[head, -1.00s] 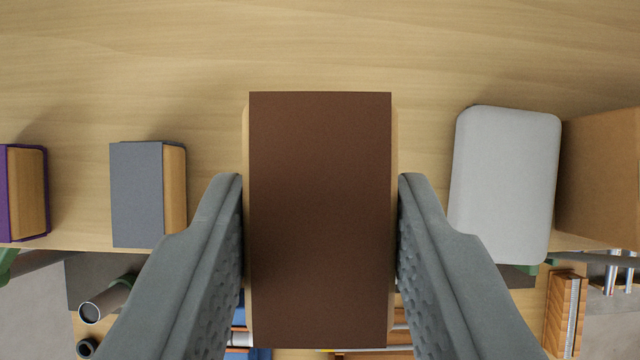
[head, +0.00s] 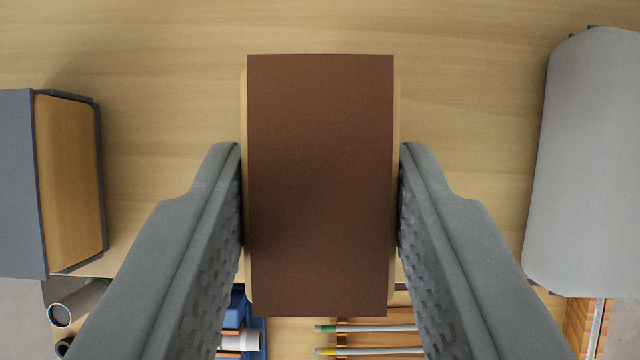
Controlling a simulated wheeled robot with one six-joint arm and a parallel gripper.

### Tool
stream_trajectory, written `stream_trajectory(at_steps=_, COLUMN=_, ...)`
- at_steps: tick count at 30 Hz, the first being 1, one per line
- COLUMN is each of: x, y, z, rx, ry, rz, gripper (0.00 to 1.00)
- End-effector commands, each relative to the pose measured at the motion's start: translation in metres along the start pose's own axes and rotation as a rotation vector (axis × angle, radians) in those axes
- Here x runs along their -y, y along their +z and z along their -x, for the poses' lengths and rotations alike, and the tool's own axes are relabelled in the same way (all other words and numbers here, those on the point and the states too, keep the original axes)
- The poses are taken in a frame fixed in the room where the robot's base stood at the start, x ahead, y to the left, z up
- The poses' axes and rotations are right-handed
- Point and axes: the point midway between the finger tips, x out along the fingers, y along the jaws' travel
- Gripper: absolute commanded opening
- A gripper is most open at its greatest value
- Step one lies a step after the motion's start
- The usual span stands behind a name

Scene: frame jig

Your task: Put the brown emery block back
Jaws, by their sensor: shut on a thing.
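The brown emery block (head: 320,180) is in the middle of the head view, a wooden block with a dark brown sheet on its face. My gripper (head: 320,190) is shut on it, one grey finger pressed against each long side. The block is over the light wooden surface, between a grey-faced block and a light grey rounded thing. I cannot tell whether its underside touches the surface.
A grey-faced wooden block (head: 68,185) stands at the left. A light grey rounded thing (head: 588,165) stands at the right. The wooden surface (head: 180,50) between them is bare. Below its near edge are a blue thing (head: 234,310), wooden slats with pencil-like rods (head: 375,328) and a dark tube (head: 75,305).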

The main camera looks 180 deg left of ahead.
Motion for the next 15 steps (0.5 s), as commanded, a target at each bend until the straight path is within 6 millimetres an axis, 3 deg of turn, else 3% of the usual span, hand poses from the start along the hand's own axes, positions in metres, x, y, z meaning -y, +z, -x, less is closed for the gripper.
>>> stream_trajectory(at_steps=5, x=0.0000, y=0.0073, z=-0.0109, rx=0.001, ry=0.000, rz=0.000, gripper=0.15)
stream_trajectory(at_steps=15, x=0.0000, y=0.0080, z=-0.0122, rx=-0.001, ry=0.000, rz=0.000, gripper=0.15)
